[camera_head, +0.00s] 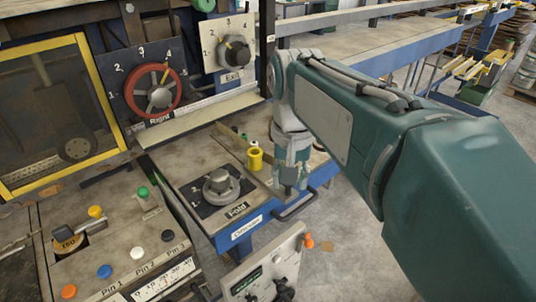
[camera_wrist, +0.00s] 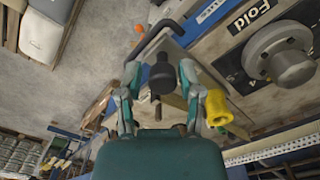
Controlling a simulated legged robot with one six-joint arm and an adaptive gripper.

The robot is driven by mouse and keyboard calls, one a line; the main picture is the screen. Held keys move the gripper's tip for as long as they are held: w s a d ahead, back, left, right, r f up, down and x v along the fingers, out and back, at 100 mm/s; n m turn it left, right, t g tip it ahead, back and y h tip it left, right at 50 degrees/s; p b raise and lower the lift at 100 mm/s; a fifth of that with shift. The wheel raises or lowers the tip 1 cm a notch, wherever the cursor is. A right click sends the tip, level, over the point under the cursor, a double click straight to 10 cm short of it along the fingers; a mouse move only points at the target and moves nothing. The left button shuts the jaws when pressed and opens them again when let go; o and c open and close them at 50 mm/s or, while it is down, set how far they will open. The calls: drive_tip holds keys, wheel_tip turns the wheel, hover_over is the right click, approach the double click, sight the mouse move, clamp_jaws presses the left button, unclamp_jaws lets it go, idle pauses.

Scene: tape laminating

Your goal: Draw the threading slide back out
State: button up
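My gripper (camera_head: 290,180) points down over the front right corner of the bench. In the wrist view, my gripper (camera_wrist: 159,72) has its two fingers spread on either side of an upright black knob (camera_wrist: 162,78), with a gap on both sides. In the head view, the black knob (camera_head: 289,176) shows partly, low between the fingers. I cannot tell for sure whether this knob belongs to the threading slide; its base is hidden. A yellow knob (camera_head: 255,160) stands just left of my gripper; it also shows in the wrist view (camera_wrist: 217,108).
A black bar handle (camera_head: 296,206) sits on the bench's front edge, close to my gripper. The grey Fold dial (camera_head: 221,186) is to the left. A control box (camera_head: 265,270) stands in front. A panel with coloured buttons (camera_head: 110,255) is at lower left. Floor lies open at right.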

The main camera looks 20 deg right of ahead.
drive_tip(key=shift+r, duration=0.15)
wheel_tip(320, 180, up, 12)
idle(0.7)
drive_tip(key=shift+w+f, duration=0.1)
drive_tip(key=shift+f, duration=0.1)
drive_tip(key=s+a+f+n+t, duration=0.2)
drive_tip(key=s+f+t, duration=0.1)
drive_tip(key=f, duration=0.6)
drive_tip(key=s+a+f+n+t, duration=0.2)
drive_tip(key=s+f+n, duration=0.1)
drive_tip(key=f, duration=0.5)
drive_tip(key=shift+s+a+f+t, duration=0.15)
drive_tip(key=shift+s+f+t, duration=0.25)
drive_tip(key=shift+s, duration=0.2)
